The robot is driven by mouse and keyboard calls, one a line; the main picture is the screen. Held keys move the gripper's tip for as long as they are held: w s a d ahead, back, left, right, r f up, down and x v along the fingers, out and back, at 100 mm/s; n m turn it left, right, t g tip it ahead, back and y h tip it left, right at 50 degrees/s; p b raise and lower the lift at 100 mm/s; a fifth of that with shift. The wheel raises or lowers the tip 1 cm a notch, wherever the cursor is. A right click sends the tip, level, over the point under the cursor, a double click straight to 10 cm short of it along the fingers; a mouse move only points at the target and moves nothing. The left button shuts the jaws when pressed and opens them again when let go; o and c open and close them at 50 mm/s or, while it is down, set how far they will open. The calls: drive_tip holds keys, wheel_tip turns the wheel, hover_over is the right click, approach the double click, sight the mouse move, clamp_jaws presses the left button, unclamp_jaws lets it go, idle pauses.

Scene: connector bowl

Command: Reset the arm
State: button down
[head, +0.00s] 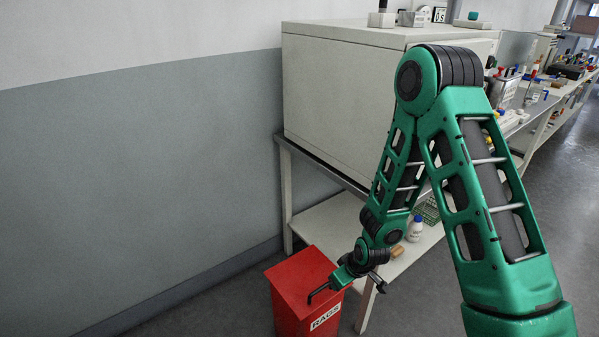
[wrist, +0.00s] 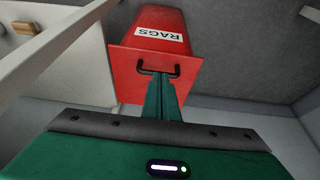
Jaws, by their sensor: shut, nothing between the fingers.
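My arm is green and black and folds down from the right of the head view. My gripper (head: 338,279) is low over the red bin. In the wrist view my gripper's green fingers (wrist: 160,82) are together with nothing between them. Their tips reach to the black handle on the bin's lid and overlap it in the picture. I cannot tell whether they touch it.
The red bin (head: 290,318) labelled RAGS stands on the floor, its lid (wrist: 122,72) apparently shut, with a black handle (head: 316,293). A bench with a large pale cabinet (head: 335,95) is behind it. A white bottle (head: 415,230) stands on the lower shelf. Floor is open at right.

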hover_over(328, 293)
drive_tip(key=s+a, duration=0.1)
drive_tip(key=s, duration=0.3)
drive_tip(key=shift+w+f, duration=0.15)
drive_tip(key=shift+f, duration=2.35)
drive_tip(key=shift+w+f, duration=0.1)
drive_tip(key=shift+f, duration=2.4)
drive_tip(key=shift+r, duration=0.15)
